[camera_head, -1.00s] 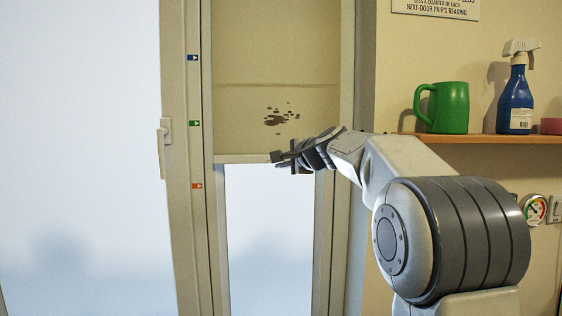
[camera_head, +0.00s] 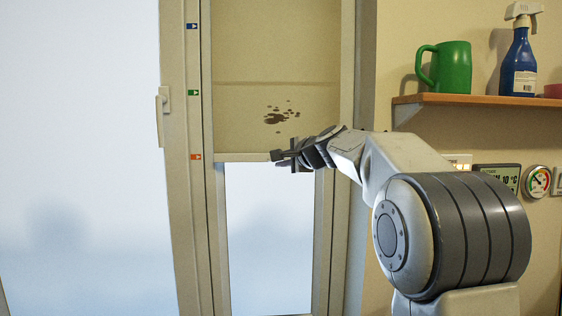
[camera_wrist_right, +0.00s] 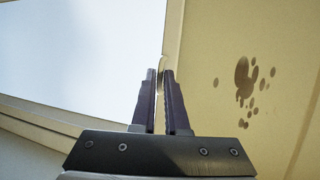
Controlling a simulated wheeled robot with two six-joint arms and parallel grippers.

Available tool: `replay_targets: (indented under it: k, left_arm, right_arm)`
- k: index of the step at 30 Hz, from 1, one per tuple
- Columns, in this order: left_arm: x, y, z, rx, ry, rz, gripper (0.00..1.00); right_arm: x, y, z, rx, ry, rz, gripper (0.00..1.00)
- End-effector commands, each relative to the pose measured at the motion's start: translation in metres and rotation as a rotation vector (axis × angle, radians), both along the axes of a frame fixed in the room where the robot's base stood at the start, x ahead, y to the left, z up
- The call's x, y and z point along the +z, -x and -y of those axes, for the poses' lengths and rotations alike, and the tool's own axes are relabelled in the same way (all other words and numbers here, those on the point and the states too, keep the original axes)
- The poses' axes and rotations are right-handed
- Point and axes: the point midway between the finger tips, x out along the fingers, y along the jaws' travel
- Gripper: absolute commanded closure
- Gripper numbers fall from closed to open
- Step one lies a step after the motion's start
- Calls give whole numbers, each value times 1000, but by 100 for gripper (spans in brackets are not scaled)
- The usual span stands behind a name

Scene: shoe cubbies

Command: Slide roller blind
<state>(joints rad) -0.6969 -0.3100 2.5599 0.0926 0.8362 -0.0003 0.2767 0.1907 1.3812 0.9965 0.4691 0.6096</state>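The beige roller blind (camera_head: 270,50) covers the upper part of the narrow window and has a dark stain (camera_head: 276,119) low on it. Its pale bottom bar (camera_head: 238,157) is level with the orange mark (camera_head: 196,157) on the frame. Green (camera_head: 194,93) and blue (camera_head: 192,26) marks are higher. My right gripper (camera_head: 277,156) is at the bar's middle. In the right wrist view its two fingers (camera_wrist_right: 161,85) are nearly together on the bar's thin edge, with the blind (camera_wrist_right: 215,60) to the right. My left gripper is out of view.
A wooden shelf (camera_head: 480,100) on the right wall holds a green mug (camera_head: 452,68) and a blue spray bottle (camera_head: 519,66). A round dial (camera_head: 538,181) hangs below it. A window handle (camera_head: 162,117) is at left. Bare glass (camera_head: 268,240) lies below the bar.

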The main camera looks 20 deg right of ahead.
Motion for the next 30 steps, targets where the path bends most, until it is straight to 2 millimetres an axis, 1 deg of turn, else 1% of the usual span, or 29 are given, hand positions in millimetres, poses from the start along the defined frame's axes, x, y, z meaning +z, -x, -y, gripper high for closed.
replay_targets:
  k: [1,2,11,14,17,24,27,30]
  left_arm:
    - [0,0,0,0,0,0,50]
    - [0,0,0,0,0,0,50]
    - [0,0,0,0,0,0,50]
    - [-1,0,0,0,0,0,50]
    - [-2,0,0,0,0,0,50]
    - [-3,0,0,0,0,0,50]
    - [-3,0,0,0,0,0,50]
    - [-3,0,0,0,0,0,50]
  right_arm:
    - [0,0,0,-1,0,0,68]
    - [0,0,0,-1,0,1,60]
    - [1,1,0,0,0,1,60]
    - [3,6,1,-1,0,2,60]
    - [6,20,3,-2,1,3,60]
    - [18,67,9,-3,0,3,60]
    - [22,82,11,-3,2,2,60]
    - [25,93,12,-2,1,2,60]
